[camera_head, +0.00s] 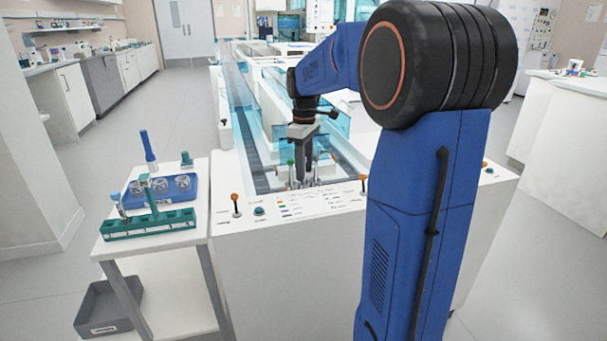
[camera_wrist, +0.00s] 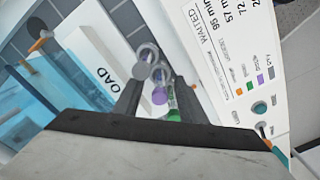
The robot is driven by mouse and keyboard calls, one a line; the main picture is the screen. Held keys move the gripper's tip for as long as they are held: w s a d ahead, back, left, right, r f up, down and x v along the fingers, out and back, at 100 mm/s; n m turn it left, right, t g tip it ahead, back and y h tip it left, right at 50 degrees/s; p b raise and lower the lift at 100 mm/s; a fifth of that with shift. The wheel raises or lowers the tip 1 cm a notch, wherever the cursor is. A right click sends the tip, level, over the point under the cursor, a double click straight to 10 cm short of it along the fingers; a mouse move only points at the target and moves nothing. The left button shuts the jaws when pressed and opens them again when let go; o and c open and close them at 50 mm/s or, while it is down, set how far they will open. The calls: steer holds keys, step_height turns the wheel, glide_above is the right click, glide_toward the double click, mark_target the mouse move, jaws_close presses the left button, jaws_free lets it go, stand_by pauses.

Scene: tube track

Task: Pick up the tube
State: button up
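My gripper (camera_head: 302,170) points down over the front end of the tube track (camera_head: 250,135). In the wrist view its two fingers (camera_wrist: 159,84) stand apart. Clear round holders and small tubes show between and just beyond them. A tube with a purple cap (camera_wrist: 159,97) lies between the fingers, with a gap visible on each side. A tube with a green cap (camera_wrist: 173,115) is closer to the palm, partly hidden by it. In the head view a green-capped tube (camera_head: 290,163) stands left of the fingers. Whether any finger touches a tube is not clear.
A white side table (camera_head: 180,238) at left bears a green rack (camera_head: 150,224) and a blue tray (camera_head: 190,194). A grey bin (camera_head: 110,305) sits below the side table.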

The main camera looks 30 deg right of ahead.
steer(key=shift+f, duration=0.75)
steer(key=shift+c, duration=0.4)
steer(key=c, duration=0.8)
steer(key=shift+c, duration=0.2)
steer(key=shift+r, duration=0.15)
step_height(320, 180, up, 10)
steer(key=shift+f, duration=0.1)
